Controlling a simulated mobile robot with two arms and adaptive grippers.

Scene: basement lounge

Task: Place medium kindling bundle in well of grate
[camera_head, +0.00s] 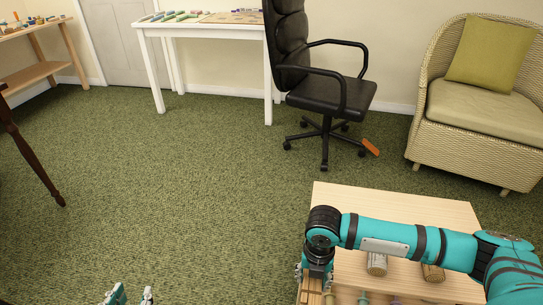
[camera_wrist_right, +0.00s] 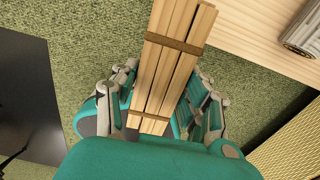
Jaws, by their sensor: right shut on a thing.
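The kindling bundle (camera_wrist_right: 170,75) is several pale wooden sticks bound with brown bands. In the right wrist view it lies between the fingers of my right gripper (camera_wrist_right: 160,108), which is shut on it. In the head view my right gripper (camera_head: 316,272) points down at the near left edge of the light wooden table, with part of the bundle (camera_head: 312,288) below it. My left gripper (camera_head: 130,295) shows only its fingertips at the bottom edge, apart with nothing visible between them. I cannot make out the grate or its well in either view.
The light wooden table (camera_head: 340,205) holds two short cylinders (camera_head: 377,264), (camera_head: 432,272), partly behind my right arm. A black office chair (camera_head: 330,90), wicker armchair (camera_head: 470,100) and white table (camera_head: 205,28) stand beyond. Green carpet is clear at centre left. A dark flat surface (camera_wrist_right: 30,100) lies left in the wrist view.

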